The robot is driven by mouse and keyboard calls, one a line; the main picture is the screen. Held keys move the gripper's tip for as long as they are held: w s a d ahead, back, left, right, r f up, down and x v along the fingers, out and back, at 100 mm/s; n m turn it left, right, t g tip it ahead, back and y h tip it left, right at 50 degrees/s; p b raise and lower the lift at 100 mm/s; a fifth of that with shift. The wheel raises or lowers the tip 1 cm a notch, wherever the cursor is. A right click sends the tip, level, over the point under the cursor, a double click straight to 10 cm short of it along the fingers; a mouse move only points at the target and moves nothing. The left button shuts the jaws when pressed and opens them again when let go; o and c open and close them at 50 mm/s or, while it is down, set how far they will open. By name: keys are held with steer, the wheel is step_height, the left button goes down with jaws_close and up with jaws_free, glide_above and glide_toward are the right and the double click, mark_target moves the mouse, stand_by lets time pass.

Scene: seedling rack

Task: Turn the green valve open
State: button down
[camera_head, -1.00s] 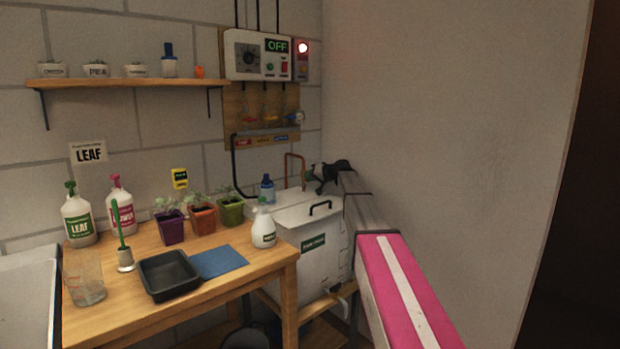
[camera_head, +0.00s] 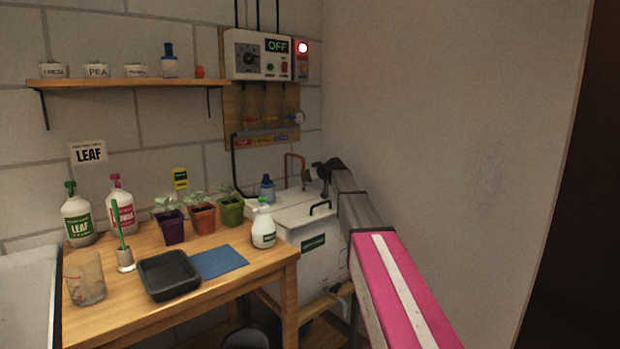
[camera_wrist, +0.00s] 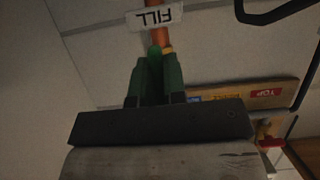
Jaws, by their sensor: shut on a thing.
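The green valve handle (camera_wrist: 154,72) shows in the wrist view as a green upright piece at the foot of a copper pipe (camera_wrist: 158,37) with a white FILL tag (camera_wrist: 154,17). My gripper (camera_wrist: 155,62) has its fingers on both sides of the handle and is shut on it. In the head view my gripper (camera_head: 319,171) is a dark shape above the white tank (camera_head: 310,218), beside the copper pipe (camera_head: 296,156). The handle cannot be made out there, and its exact angle is hard to tell.
A wall panel with several small valves (camera_head: 262,117) hangs below a control box (camera_head: 258,55) reading OFF with a red lamp lit. The wooden bench (camera_head: 215,290) holds plant pots, bottles and a black tray (camera_head: 168,275). The right wall (camera_head: 430,120) is bare.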

stand_by(0.4)
steer(key=c, duration=1.2)
jaws_free()
steer(key=shift+s, duration=0.1)
steer(key=v, duration=1)
steer(key=shift+s+d+r, duration=0.15)
steer(key=shift+s, duration=0.1)
